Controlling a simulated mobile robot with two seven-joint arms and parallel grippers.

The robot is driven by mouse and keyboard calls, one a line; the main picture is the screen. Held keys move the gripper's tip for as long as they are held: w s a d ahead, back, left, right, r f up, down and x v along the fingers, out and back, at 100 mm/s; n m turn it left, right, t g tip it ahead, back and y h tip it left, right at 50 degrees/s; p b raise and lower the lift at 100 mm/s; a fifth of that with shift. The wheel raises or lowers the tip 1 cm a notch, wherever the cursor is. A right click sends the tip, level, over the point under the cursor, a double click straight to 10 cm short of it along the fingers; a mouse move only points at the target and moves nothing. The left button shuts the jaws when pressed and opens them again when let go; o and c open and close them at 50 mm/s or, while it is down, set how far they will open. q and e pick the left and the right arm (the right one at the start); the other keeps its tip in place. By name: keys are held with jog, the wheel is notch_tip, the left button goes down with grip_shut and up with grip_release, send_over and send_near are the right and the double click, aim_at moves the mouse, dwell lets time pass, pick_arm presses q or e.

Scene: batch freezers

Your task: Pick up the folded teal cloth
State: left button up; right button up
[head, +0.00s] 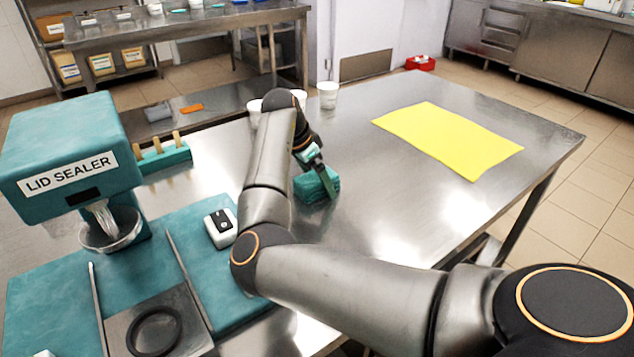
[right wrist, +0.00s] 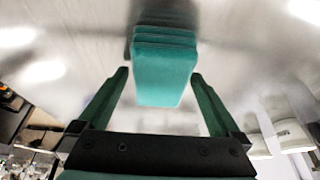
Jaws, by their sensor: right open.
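The folded teal cloth (head: 312,188) lies on the steel table (head: 385,235) near the middle of the head view, a small stack of several layers. My right gripper (head: 326,180) is over it, and its fingers partly hide the cloth there. In the right wrist view the cloth (right wrist: 165,72) shows its layered edge, and its near end lies between the two green fingertips of my right gripper (right wrist: 158,78). The jaws are open, with a gap on each side of the cloth. My left gripper is not in view.
A yellow sheet (head: 448,138) lies flat at the table's right. White cups (head: 328,95) stand behind my right arm. A teal lid sealer (head: 75,160), a small white box with a black top (head: 220,228) and a teal rack (head: 163,160) stand at left. The table between cloth and yellow sheet is clear.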

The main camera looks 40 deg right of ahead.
jog(key=shift+f, duration=0.15)
dwell(0.4)
jog(key=c, duration=1.2)
jog(key=shift+c, duration=0.2)
